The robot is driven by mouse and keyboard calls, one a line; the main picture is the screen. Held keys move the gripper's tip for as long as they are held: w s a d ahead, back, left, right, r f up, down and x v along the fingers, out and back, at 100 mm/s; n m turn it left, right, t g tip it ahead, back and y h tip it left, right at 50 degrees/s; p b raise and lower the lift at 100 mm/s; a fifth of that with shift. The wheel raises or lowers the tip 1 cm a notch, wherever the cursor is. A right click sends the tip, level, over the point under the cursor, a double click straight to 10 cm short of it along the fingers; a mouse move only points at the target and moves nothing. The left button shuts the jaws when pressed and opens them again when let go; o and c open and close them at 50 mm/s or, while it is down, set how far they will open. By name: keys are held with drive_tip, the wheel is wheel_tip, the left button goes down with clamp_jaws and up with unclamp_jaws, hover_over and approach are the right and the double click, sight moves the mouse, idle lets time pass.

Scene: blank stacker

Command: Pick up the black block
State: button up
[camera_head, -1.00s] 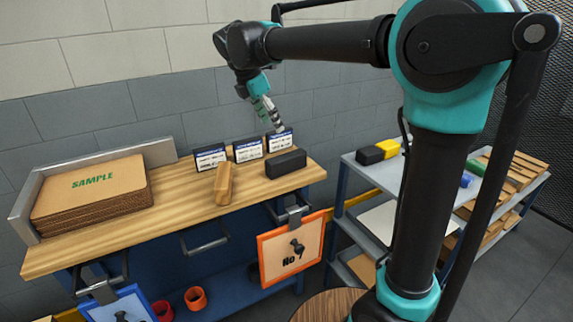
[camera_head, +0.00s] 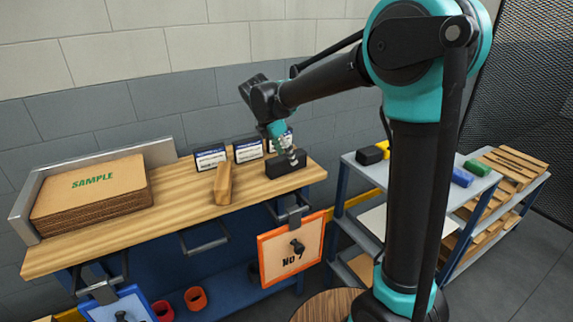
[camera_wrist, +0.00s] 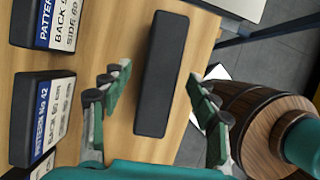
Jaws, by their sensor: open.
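The black block (camera_head: 284,166) lies at the right end of the wooden workbench (camera_head: 120,236), in front of the pattern cards. In the wrist view the black block (camera_wrist: 162,75) is long and dark, with its length running between my fingers. My gripper (camera_head: 289,152) is above the block in the head view and partly covers it. In the wrist view my gripper (camera_wrist: 158,100) is open, with one finger on each side of the block and visible gaps to it. Whether the fingertips are down at the block's height is hard to tell.
Several black-based pattern cards (camera_head: 248,150) stand close behind the block. A grey shelf cart (camera_head: 362,170) with coloured blocks stands to the right.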

drive_tip(key=shift+w+d+f, duration=0.15)
drive_tip(key=shift+d+f, duration=0.1)
drive_tip(key=shift+f, duration=0.4)
drive_tip(key=shift+c, duration=0.4)
clamp_jaws()
